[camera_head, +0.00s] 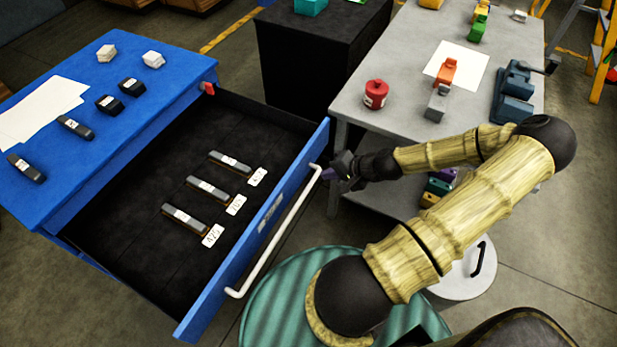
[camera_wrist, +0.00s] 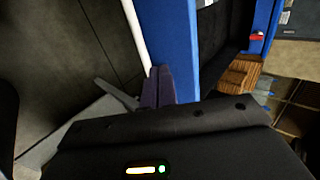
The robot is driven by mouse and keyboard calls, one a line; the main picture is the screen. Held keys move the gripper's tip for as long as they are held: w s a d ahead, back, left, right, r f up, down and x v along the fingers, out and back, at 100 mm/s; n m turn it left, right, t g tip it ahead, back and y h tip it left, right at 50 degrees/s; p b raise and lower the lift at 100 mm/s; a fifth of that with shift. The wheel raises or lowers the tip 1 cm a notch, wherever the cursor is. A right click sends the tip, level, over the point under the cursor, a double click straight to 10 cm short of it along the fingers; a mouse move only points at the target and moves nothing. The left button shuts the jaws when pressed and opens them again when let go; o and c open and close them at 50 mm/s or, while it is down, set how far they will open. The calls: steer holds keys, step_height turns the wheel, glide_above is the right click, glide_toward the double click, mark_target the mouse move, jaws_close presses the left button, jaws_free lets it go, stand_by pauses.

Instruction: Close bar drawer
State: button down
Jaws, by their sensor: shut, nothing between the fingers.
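The bar drawer (camera_head: 140,225) of the blue cabinet (camera_head: 160,85) is pulled well out in the head view. Several dark bars with white labels lie on its black liner. Its blue front panel carries a long white bar handle (camera_head: 275,248). My gripper (camera_head: 330,172) is at the far end of the handle, close to the drawer front. In the wrist view my gripper's purple fingers (camera_wrist: 157,86) are together and empty, beside the blue drawer front (camera_wrist: 172,40) and the white handle (camera_wrist: 136,35). I cannot tell whether they touch it.
A grey table (camera_head: 400,75) stands right of the drawer, with a red pot (camera_head: 375,95) and several tools on it. A black cabinet (camera_head: 310,60) is behind the drawer. A green ribbed round surface (camera_head: 290,300) and a white lidded bin (camera_head: 465,275) are near the front.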

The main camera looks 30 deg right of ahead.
mark_target(298, 179)
steer(key=x, duration=1)
steer(key=shift+a, duration=0.1)
steer(key=shift+w, duration=0.1)
